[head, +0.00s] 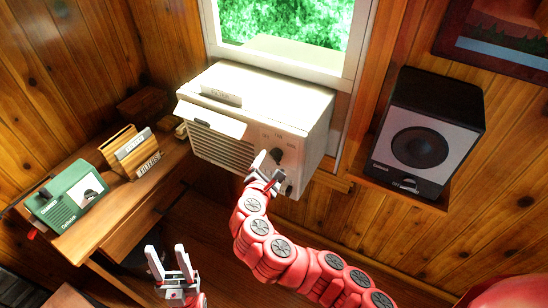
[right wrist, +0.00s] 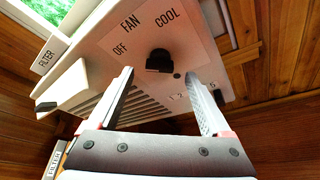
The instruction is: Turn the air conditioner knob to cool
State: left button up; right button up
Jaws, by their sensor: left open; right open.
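The white air conditioner (head: 290,100) sits below the window. Its dark round knob (head: 276,155) is on the right part of the front panel. In the right wrist view the black knob (right wrist: 158,60) lies below the labels OFF, FAN and COOL (right wrist: 167,16); I cannot tell clearly which label it points to. My right gripper (head: 268,166) is open close in front of the knob. In the right wrist view its fingertips (right wrist: 162,74) are spread to either side of the knob, with no clear contact. My left gripper (head: 166,251) is open and empty, low at the left.
A wooden desk (head: 120,205) on the left holds a green radio (head: 70,196) and a wooden file holder (head: 130,152). A black speaker (head: 428,130) stands on a shelf at the right. A flap (head: 212,119) sticks out from the air conditioner's front.

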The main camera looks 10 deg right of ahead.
aim_at(274, 158)
jog(key=shift+p+x, duration=0.3)
jog(key=shift+x, duration=1.75)
grip_shut()
